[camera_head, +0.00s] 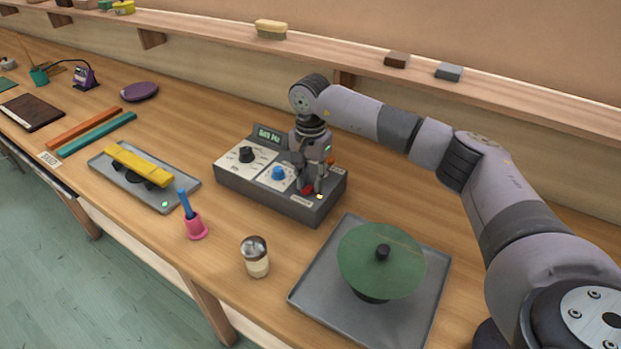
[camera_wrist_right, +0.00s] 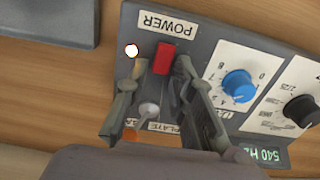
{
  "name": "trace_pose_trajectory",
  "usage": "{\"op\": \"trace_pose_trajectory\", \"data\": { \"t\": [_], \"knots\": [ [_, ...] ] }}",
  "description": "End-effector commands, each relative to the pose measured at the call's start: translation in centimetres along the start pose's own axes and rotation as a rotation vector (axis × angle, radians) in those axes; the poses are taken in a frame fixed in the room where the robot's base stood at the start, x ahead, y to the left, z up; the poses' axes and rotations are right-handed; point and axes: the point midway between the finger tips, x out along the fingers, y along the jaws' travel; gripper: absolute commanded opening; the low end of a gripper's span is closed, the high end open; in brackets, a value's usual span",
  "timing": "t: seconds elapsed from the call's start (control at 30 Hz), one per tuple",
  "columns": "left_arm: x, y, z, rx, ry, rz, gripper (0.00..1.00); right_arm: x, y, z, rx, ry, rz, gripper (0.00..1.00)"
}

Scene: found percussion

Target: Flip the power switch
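The grey control box (camera_head: 262,192) stands on the workbench, with a display, a black knob and a blue knob. Its red power switch (camera_head: 307,190) is at the front right corner; it also shows in the wrist view (camera_wrist_right: 164,58), beside the POWER label (camera_wrist_right: 168,24). A small indicator light (camera_wrist_right: 131,50) near the switch glows. My right gripper (camera_head: 312,182) points down over this corner of the box. Its fingers (camera_wrist_right: 160,70) are apart, one on each side of the red switch in the wrist view, with nothing held. Whether they touch the switch is unclear. My left gripper is out of view.
A grey toggle (camera_wrist_right: 149,110) stands between the fingers, near an orange part. A tray (camera_head: 297,295) with a green disc (camera_head: 370,262) lies right of the box. A jar (camera_head: 255,258), a pink-based blue stick (camera_head: 195,225) and a tray with a yellow bar (camera_head: 138,165) are left.

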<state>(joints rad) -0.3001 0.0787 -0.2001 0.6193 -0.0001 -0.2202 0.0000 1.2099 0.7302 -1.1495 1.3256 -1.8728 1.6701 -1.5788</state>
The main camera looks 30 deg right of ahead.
Motion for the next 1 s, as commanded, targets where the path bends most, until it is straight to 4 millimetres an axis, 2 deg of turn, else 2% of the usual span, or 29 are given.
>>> {"op": "trace_pose_trajectory", "data": {
  "t": [0.3, 0.63, 1.0],
  "knots": [
    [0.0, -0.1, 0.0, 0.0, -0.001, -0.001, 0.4, 0.0, 0.0, 0.0, 0.0, 0.0, 0.0, 0.0],
    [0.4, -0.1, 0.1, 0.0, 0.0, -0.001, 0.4, 0.0, -0.1, 0.1, -0.003, 0.032, 0.0, 0.0],
    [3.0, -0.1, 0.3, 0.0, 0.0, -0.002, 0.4, -0.1, -0.1, 0.9, -0.004, 0.311, -0.003, 0.0]
  ]
}}
